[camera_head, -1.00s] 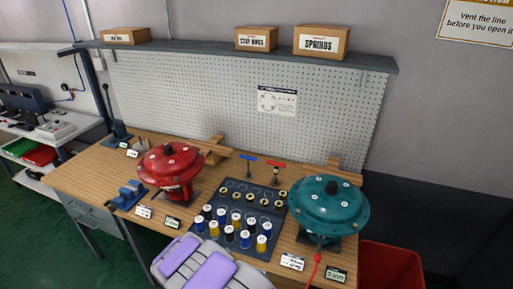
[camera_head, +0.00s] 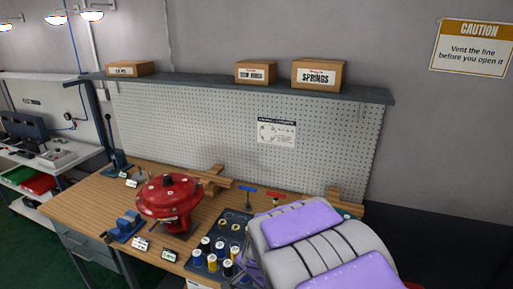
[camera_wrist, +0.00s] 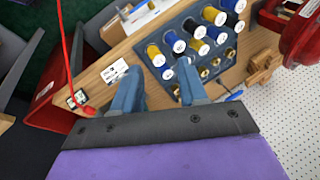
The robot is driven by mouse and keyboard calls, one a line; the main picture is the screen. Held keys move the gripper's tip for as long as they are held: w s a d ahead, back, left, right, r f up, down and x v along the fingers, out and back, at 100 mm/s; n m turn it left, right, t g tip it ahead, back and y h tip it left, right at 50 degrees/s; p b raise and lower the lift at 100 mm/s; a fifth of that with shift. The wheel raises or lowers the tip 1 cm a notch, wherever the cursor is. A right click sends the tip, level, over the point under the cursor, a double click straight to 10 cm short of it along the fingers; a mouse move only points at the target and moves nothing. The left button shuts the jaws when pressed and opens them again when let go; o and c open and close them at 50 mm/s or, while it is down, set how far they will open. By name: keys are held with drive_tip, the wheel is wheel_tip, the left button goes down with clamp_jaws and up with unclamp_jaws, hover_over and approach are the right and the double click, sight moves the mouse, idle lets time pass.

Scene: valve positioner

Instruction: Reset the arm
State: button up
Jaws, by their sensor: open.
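My gripper (camera_wrist: 158,82) shows in the wrist view with its two blue-grey fingers apart and nothing between them. It is over the bench front, near the tray of springs. My arm, with its purple pads, fills the lower right of the head view. It hides nearly all of the teal actuator there, and my fingers cannot be made out in that view. The dark tray (camera_head: 236,215) holds several blue, black and yellow capped springs, which also show in the wrist view (camera_wrist: 190,38). The red actuator (camera_head: 169,195) stands left of the tray.
A blue vise (camera_head: 124,226) sits at the bench's front left. Blue and red T-handles (camera_head: 247,189) stand behind the tray. A shelf (camera_head: 240,86) with three boxes runs above the pegboard. A red bin (camera_wrist: 72,92) and a red cord (camera_wrist: 64,45) show in the wrist view.

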drive_tip(key=s+d+r+n+g, duration=0.2)
drive_tip(key=s+d, duration=0.3)
drive_tip(key=s, duration=0.5)
drive_tip(key=s+d+r+n+g+h, duration=0.1)
drive_tip(key=s+d+r+n+g, duration=0.1)
drive_tip(key=s, duration=0.9)
drive_tip(key=s+d+r+n+g, duration=0.2)
drive_tip(key=s+d+r, duration=0.3)
drive_tip(key=s+d, duration=0.3)
drive_tip(key=s+n, duration=0.1)
drive_tip(key=s, duration=0.2)
drive_tip(key=shift+s+d+h, duration=0.15)
drive_tip(key=shift+d+h, duration=0.25)
